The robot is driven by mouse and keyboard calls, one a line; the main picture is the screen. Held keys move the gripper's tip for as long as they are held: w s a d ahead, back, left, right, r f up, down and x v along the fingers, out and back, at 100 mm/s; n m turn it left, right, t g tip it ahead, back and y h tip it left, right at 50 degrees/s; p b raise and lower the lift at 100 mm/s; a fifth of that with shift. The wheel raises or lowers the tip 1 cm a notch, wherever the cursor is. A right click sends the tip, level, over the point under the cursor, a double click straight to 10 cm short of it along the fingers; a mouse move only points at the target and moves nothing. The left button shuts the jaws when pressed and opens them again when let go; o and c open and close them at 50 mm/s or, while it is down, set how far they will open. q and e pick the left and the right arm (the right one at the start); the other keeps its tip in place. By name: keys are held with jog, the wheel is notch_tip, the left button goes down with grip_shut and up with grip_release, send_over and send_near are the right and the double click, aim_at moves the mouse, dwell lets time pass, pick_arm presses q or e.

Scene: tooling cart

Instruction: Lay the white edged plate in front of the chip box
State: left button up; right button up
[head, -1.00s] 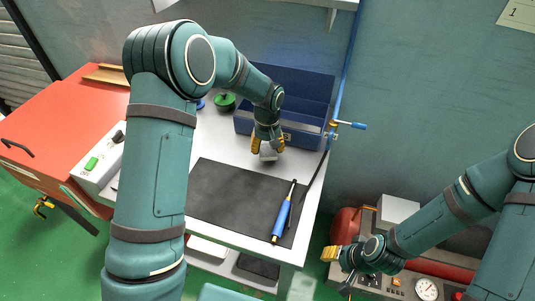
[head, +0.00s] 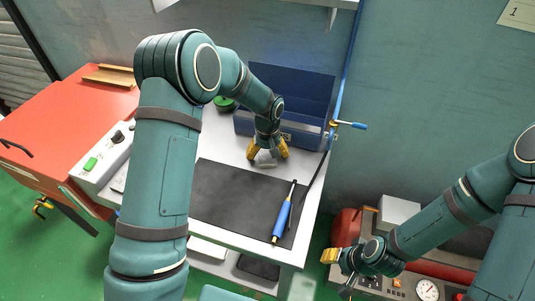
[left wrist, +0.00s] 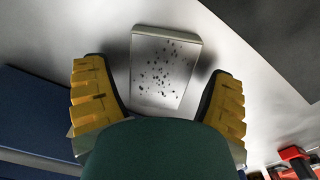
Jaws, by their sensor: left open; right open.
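The plate (left wrist: 163,72) is light grey with a pale raised edge and many dark specks. It lies on the white cart top, between the spread yellow fingers of my left gripper (left wrist: 160,100), apart from both. In the head view the plate (head: 265,159) is small and partly hidden by my left gripper (head: 268,153), which is open. The blue chip box (head: 302,140), lid raised, stands just behind it; a blue surface (left wrist: 35,115) shows at left in the left wrist view. My right gripper (head: 338,268) is open, away at lower right, off the cart.
A black mat (head: 230,195) covers the cart's front, with a blue-handled tool (head: 282,219) on its right. A green round item (head: 224,103) stands left of the box. A red cabinet (head: 60,130) is at left; a grey machine with gauges (head: 400,283) is lower right.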

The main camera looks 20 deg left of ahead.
aim_at(267, 155)
pick_arm(q)
jog(key=shift+r, duration=0.2)
notch_tip(267, 155, up, 12)
jog(key=p, duration=0.1)
jog(key=shift+p, duration=0.3)
jog(key=shift+s+f, duration=0.1)
jog(key=shift+f, duration=0.05)
